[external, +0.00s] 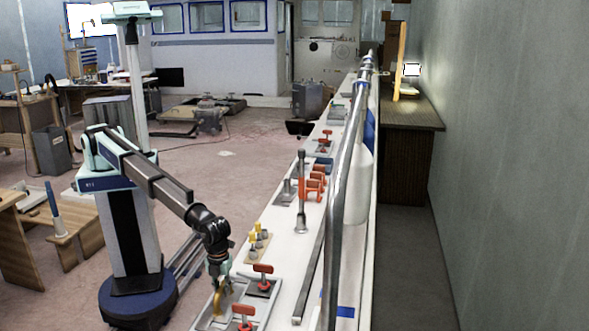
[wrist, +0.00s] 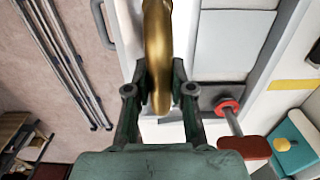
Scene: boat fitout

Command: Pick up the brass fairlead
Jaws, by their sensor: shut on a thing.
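The brass fairlead (wrist: 157,45) is a curved golden piece. In the wrist view it stands between the two fingers of my gripper (wrist: 160,82), which is shut on it, and its top end runs out of the frame. In the external view the fairlead (external: 217,302) shows as a small golden curve under my gripper (external: 219,284), over the grey tray-like panel at the near end of the long white deck. I cannot tell whether it touches the panel.
Red-handled clamps (external: 263,269) (external: 243,311) stand close to the right of my gripper. A wooden block with yellow-topped pegs (external: 258,241) lies just behind. A long metal rail (external: 345,170) runs along the deck's right side. Open floor (external: 190,165) lies left of the deck.

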